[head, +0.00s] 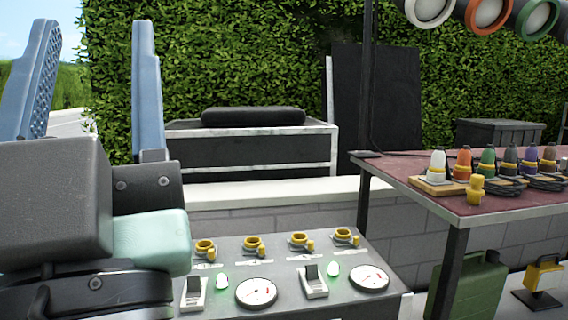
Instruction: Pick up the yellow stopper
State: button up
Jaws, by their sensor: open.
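A small yellow stopper (476,189) stands upright near the front edge of the dark red table (505,203) at the right, just in front of a row of coloured bottle-like pieces. My gripper (94,24) is at the far left, with its two blue fingers pointing up and wide apart. Nothing is between them. It is well to the left of the stopper and not touching it.
A grey control panel (231,259) with several yellow ring fittings, gauges and switches stands low at the centre front. A table post (368,110) rises left of the coloured pieces. A green can (467,290) and a yellow lamp (543,275) are below the table.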

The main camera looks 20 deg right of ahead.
aim_at(475, 193)
jog(key=z, duration=1.6)
